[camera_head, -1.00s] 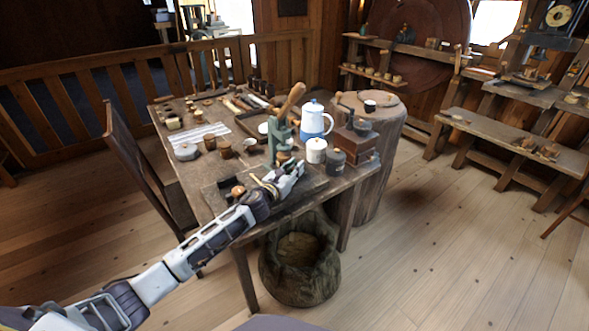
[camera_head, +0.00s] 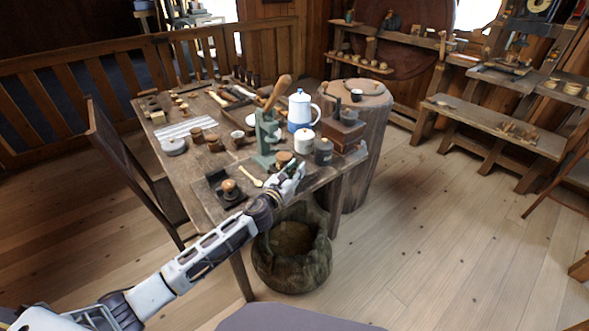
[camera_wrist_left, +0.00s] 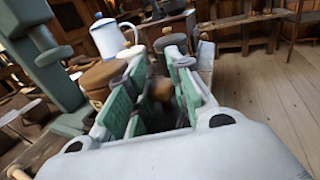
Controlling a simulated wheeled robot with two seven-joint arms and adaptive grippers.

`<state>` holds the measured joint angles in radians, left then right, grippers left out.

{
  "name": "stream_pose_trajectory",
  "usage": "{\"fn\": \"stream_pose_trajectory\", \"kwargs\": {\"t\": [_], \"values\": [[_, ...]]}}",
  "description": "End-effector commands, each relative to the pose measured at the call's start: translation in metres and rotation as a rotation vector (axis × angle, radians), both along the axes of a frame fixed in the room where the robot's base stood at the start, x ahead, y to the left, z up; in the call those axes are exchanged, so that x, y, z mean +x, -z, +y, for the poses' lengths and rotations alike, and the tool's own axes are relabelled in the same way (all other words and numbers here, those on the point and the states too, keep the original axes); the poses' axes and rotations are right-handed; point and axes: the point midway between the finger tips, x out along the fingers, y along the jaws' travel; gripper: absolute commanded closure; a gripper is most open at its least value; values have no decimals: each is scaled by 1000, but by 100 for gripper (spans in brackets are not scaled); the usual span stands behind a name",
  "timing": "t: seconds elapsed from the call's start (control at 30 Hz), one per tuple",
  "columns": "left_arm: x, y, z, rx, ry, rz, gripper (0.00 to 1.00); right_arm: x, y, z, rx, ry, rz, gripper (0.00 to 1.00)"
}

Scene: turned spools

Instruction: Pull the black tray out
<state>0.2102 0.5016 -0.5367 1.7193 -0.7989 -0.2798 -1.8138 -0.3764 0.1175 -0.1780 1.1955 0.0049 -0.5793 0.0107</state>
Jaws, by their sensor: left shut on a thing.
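A small black tray (camera_head: 216,177) lies at the near left of the tabletop in the head view, with a turned wooden piece (camera_head: 230,187) on it. My left gripper (camera_head: 292,172) is over the table's near edge, right of that tray and in front of the green press (camera_head: 265,138). In the left wrist view its green-padded fingers (camera_wrist_left: 155,103) are close around a brown rounded knob (camera_wrist_left: 161,89) with something dark below it. I cannot tell what the knob belongs to; the fingers hide its lower part. My right gripper is not in view.
A wooden spoon (camera_head: 250,181), a white jar (camera_head: 304,143), a dark jar (camera_head: 323,152) and a blue-and-white pot (camera_head: 301,112) stand or lie close by. A wooden box (camera_head: 343,132) is at the right edge. A sack-like basket (camera_head: 291,262) stands below; floor to the right is clear.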

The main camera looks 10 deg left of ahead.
Motion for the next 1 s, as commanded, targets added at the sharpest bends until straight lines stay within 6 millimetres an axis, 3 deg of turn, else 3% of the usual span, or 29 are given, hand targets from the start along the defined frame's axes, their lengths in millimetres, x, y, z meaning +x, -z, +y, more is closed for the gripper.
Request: {"fn": "stream_pose_trajectory", "kwargs": {"t": [0.07, 0.1, 0.13, 0.67, 1.0], "values": [[0, 0, 0, 0, 0, 1, 100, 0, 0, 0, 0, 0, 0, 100], [0, 0, 0, 0, 0, 0, 74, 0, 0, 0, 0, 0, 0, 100], [0, 0, 0, 0, 0, 0, 71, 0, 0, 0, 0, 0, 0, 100], [-5, 0, 2, 1, -1, 0, 71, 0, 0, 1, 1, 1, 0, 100], [-30, 1, 9, 0, 1, 1, 71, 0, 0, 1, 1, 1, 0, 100]]}}
